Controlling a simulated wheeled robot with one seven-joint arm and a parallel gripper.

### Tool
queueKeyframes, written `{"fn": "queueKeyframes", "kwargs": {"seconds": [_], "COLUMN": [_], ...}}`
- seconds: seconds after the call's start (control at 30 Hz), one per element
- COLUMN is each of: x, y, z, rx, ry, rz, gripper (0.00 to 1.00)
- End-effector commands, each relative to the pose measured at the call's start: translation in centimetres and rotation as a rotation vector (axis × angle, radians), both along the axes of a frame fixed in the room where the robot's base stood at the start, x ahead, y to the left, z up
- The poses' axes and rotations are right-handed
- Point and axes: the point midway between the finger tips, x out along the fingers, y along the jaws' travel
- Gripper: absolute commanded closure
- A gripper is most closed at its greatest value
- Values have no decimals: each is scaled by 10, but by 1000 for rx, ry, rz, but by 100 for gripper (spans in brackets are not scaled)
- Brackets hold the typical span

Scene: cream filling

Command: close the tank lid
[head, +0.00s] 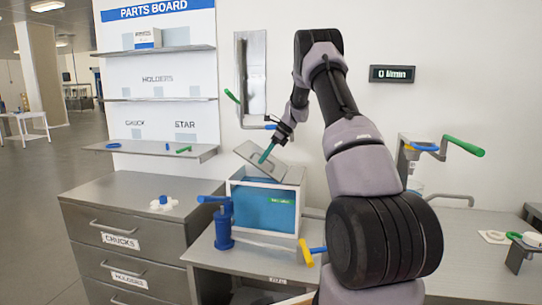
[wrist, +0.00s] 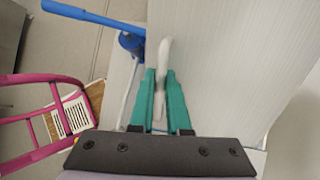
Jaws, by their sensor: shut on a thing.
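The tank (head: 265,206) is a pale box with a blue front window and a green label, standing on the metal bench. Its grey lid (head: 250,150) is tilted up over the tank, not flat on it. My gripper (head: 267,154) is at the lid, its teal fingers pointing down to it. In the wrist view my gripper (wrist: 161,75) is shut on a pale handle (wrist: 165,50) that stands on the lid's broad light surface (wrist: 225,55).
A blue post with a lever (head: 223,222) stands close at the tank's left front. A yellow-and-blue lever (head: 306,252) is in front of the tank. A drawer cabinet (head: 121,243) stands left. A pink frame (wrist: 45,125) shows in the wrist view.

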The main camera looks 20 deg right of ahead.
Motion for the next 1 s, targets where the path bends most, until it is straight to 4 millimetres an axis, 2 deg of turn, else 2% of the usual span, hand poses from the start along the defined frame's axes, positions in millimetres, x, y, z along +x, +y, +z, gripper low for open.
{"fn": "queueKeyframes", "kwargs": {"seconds": [0.2,0.5,1.0], "x": [11,19,22], "y": [16,27,31], "z": [-17,-40,-55], "rx": [-171,-354,-472], "ry": [111,237,318], "rz": [4,1,-1], "gripper": [100,100,100]}}
